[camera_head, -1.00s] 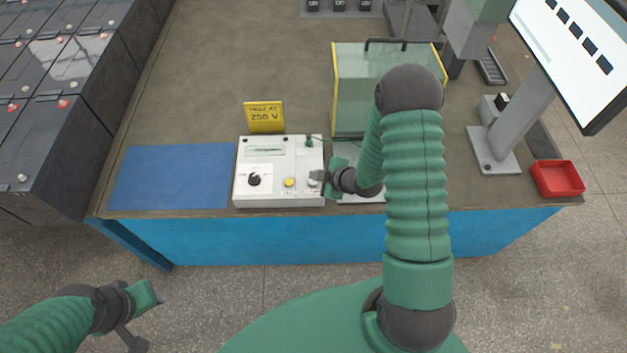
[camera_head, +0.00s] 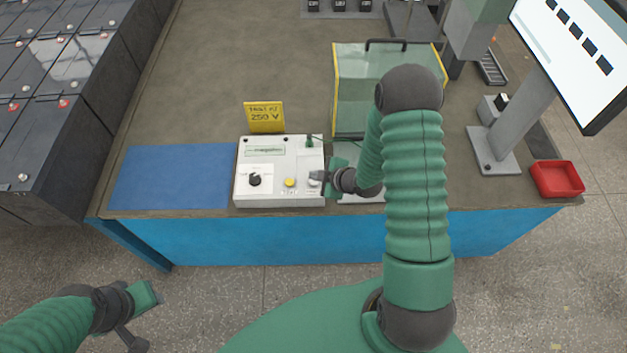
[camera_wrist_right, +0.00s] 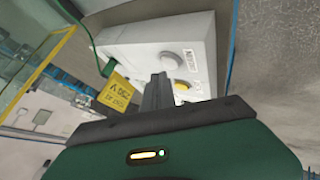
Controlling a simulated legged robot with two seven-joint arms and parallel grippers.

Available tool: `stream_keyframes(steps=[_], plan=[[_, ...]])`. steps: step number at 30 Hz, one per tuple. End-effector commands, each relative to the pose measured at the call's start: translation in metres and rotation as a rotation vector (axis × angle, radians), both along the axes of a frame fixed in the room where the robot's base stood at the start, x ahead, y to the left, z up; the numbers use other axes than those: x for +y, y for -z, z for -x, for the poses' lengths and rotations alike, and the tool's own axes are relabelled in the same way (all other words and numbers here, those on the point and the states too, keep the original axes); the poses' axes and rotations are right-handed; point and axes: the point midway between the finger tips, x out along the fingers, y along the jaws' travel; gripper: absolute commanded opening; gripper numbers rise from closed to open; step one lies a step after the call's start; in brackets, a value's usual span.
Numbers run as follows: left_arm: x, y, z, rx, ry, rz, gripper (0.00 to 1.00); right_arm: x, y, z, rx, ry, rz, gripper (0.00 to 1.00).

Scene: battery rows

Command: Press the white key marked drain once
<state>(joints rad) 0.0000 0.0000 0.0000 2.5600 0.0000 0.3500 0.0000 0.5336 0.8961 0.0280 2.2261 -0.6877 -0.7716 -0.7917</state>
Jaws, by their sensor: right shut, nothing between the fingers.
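A white control box (camera_head: 280,196) sits near the table's front edge, with a black dial (camera_head: 254,180) and a yellow key (camera_head: 289,182). In the right wrist view a round white key (camera_wrist_right: 174,63) shows beside a small label, with the yellow key (camera_wrist_right: 183,86) partly behind my fingers. I cannot read the label surely. My right gripper (camera_head: 315,177) is shut and empty, its tips over the box's right end by the white key. Its tips (camera_wrist_right: 159,78) overlap the box in the wrist view; contact is unclear. My left gripper (camera_head: 143,315) hangs in front of the table, its jaws unclear.
A yellow 250 V sign (camera_head: 264,117) stands behind the box. A blue mat (camera_head: 170,177) lies left of it. A clear yellow-edged guard (camera_head: 355,85) stands behind my right arm. A monitor stand (camera_head: 492,150) and red tray (camera_head: 557,179) are at the right.

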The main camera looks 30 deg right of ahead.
Motion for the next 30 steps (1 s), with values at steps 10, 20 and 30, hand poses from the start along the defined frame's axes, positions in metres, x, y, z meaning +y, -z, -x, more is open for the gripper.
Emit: stream_keyframes(steps=[10,20,30], plan=[[0.0,0.0001,0.0,0.0,0.0,0.0,0.36,0.0,0.0,0.0,0.0,0.0,0.0,0.0],[0.0,0.0068,0.0001,0.0,0.0,0.0,0.36,0.0007,0.0072,0.0009,0.0,0.0,0.0,0.0],[0.0,0.0076,0.0001,0.0,0.0,0.0,0.36,0.0007,0.0081,0.0009,0.0,0.0,0.0,0.0]])
